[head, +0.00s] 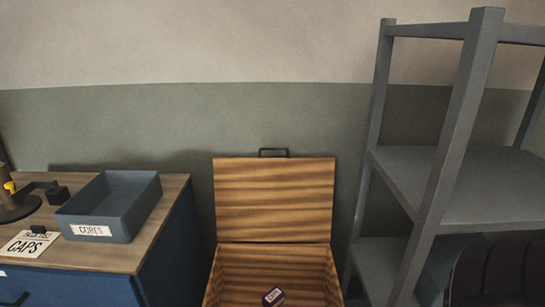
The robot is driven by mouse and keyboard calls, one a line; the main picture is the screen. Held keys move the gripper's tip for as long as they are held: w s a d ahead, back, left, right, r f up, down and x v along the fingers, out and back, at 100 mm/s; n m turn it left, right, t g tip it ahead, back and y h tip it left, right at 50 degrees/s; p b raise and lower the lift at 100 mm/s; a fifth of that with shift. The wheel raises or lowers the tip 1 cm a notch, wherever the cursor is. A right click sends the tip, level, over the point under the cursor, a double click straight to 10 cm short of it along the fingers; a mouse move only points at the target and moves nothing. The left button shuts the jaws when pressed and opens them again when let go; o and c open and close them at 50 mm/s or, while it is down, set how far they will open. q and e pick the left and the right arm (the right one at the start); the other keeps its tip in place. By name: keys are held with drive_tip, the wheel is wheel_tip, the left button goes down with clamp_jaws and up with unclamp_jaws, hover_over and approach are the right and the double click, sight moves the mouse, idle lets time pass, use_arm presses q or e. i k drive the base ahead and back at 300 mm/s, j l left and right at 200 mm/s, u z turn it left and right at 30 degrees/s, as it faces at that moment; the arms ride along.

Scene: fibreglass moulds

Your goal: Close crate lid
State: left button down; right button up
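The wooden crate (228,277) stands on the floor at the bottom centre of the head view, its lower part cut off by the frame edge. Its lid (274,200) is open, standing upright at the back in front of the wall. A dark handle (273,151) sits on the lid's top edge. A small purple box (273,296) with a white label lies inside the crate. Neither of my grippers can be made out in the head view.
A blue cabinet with a wooden top (120,258) stands left of the crate, holding a grey-blue bin labelled CORES (122,220) and a CAPS sign (27,244). A grey metal shelf rack (455,185) stands close on the right. The space above the crate is clear.

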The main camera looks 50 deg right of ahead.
sight(260, 199)
drive_tip(key=z, duration=1.3)
